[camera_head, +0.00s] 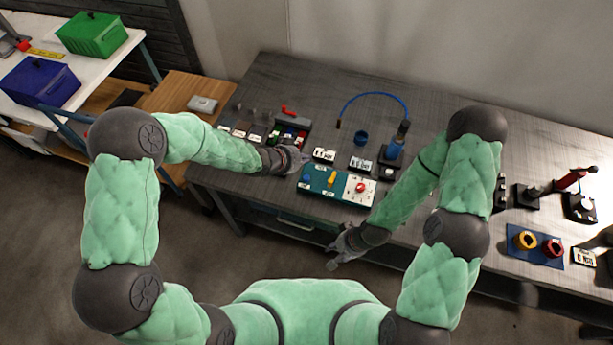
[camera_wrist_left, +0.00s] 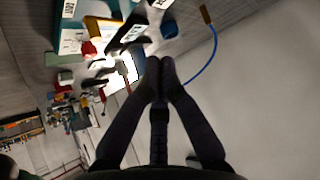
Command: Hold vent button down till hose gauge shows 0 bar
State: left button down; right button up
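A teal panel (camera_head: 318,190) lies near the table's front edge. It carries a blue button (camera_head: 306,178), a yellow lever (camera_head: 332,178) and a red knob (camera_head: 361,187) on a white plate. The labels are too small to read, so I cannot tell which is the vent button. A blue hose (camera_head: 375,94) arches behind the panel; it also shows in the left wrist view (camera_wrist_left: 213,55). No gauge reading is legible. My left gripper (camera_head: 301,158) is above the table, just behind the panel's left end; its fingers (camera_wrist_left: 158,68) converge, with nothing visible between them. My right gripper (camera_head: 338,256) hangs before the table's front edge.
A blue cylinder on a dark base (camera_head: 393,152) and a blue cup (camera_head: 361,138) stand behind the panel, with white signs (camera_head: 324,155) nearby. A tray with coloured pieces (camera_head: 288,132) is at left. A blue tray with rings (camera_head: 515,249) is at right.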

pick_arm(q)
jog(key=b, duration=0.6)
send_over(304, 178)
notch_tip(304, 178, down, 7)
jog(key=shift+w+f, duration=0.1)
jog(key=shift+f, duration=0.05)
jog(key=shift+f+b, duration=0.65)
dwell(0.5)
jog(key=shift+f+b, duration=0.3)
jog(key=shift+f, duration=0.1)
jog(key=shift+f+b, duration=0.4)
jog(key=shift+f, duration=0.1)
dwell(0.7)
jog(key=shift+r, duration=0.15)
dwell(2.8)
jog(key=shift+r+p, duration=0.8)
jog(key=shift+r, duration=0.1)
jog(key=shift+r+p, duration=2.25)
jog(key=shift+r, duration=0.15)
